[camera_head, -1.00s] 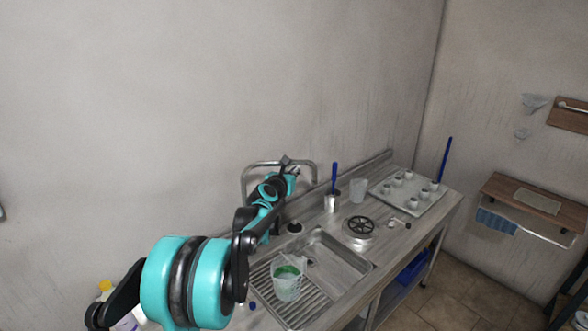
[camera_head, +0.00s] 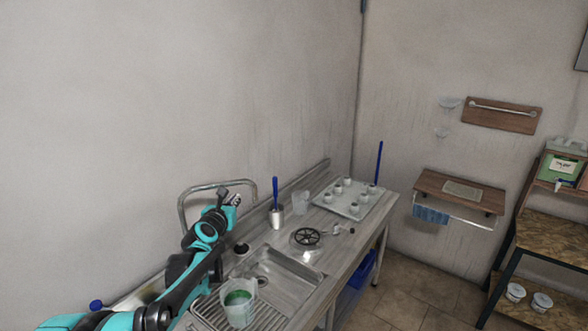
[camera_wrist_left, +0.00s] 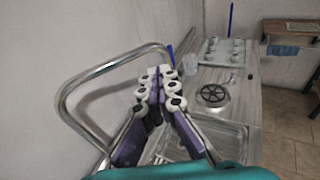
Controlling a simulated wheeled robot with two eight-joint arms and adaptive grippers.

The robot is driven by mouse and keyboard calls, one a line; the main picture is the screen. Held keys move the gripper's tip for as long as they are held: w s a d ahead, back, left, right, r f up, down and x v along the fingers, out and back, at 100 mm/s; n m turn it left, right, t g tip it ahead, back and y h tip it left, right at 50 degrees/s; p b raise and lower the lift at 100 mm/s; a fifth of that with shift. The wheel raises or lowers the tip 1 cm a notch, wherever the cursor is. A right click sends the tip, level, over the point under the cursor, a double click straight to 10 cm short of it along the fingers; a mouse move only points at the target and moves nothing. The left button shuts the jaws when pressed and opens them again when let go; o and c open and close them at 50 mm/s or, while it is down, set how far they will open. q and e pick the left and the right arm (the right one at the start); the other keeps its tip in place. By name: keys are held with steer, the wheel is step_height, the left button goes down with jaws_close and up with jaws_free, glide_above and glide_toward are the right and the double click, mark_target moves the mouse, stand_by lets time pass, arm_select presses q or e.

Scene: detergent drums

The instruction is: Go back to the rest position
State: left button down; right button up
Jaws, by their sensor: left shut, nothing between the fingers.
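My left arm comes in from the lower left in the head view. Its gripper (camera_head: 233,198) is held in the air above the back of the sink counter, next to the bent metal faucet pipe. In the left wrist view the two purple and white fingers (camera_wrist_left: 160,72) are shut with their tips together and nothing between them. The faucet pipe (camera_wrist_left: 75,84) arches close to the left of the fingers. My right gripper does not show in either view.
A jug of green liquid (camera_head: 238,303) stands on the sink's drainboard. A metal pot (camera_head: 276,217) with a blue handle, a clear beaker (camera_head: 301,203), a black-spoked wheel (camera_head: 307,237) and a tray of small white cups (camera_head: 352,210) stand on the counter. A shelf (camera_head: 555,240) stands at the right.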

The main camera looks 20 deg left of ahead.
arm_select(q)
steer(key=s+d+f+m+g+h+b, duration=0.2)
steer(key=s+d+f+m+b, duration=0.3)
steer(key=s+d+f+m, duration=0.35)
steer(key=s+d+f+m+g+h+b, duration=0.2)
steer(key=s+d+f+m+b, duration=0.4)
steer(key=d+m, duration=0.45)
steer(key=s+d+f+m+g+y+b, duration=0.1)
steer(key=s+d+f+m+g+b, duration=0.2)
steer(key=s+f+m, duration=1.3)
steer(key=s+m+g+b, duration=0.1)
steer(key=s+m+b, duration=0.1)
steer(key=s+b, duration=0.1)
steer(key=shift+s+f+m+g+y, duration=0.3)
steer(key=shift+s+m, duration=0.1)
steer(key=shift+s, duration=0.1)
